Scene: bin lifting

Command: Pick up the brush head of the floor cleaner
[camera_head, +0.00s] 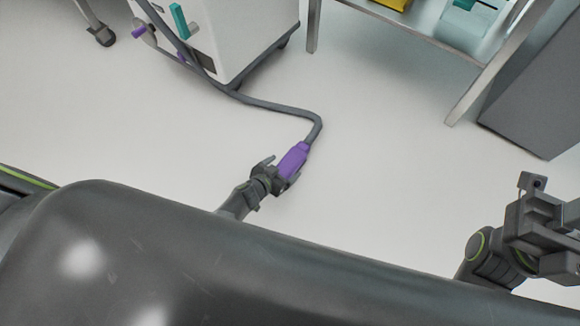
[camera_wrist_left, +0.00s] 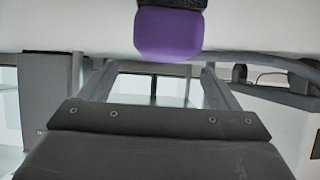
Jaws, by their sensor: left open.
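The purple brush head (camera_head: 293,160) lies on the floor in the middle of the head view, joined to a grey hose (camera_head: 280,107). My left gripper (camera_head: 282,171) is open at the near end of the brush head, with a finger on each side of it. I cannot tell whether the fingers touch it. In the left wrist view the purple piece (camera_wrist_left: 168,33) shows at the top, above and between the two spread fingers (camera_wrist_left: 158,82). My right gripper (camera_head: 541,197) is at the right edge of the head view, away from the brush head; its finger opening is unclear.
The white floor cleaner body (camera_head: 245,40) stands at the top left, with the hose curving from it. A metal table (camera_head: 425,38) with teal and yellow items stands at the top right, beside a grey cabinet (camera_head: 535,100). The floor around the brush head is clear.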

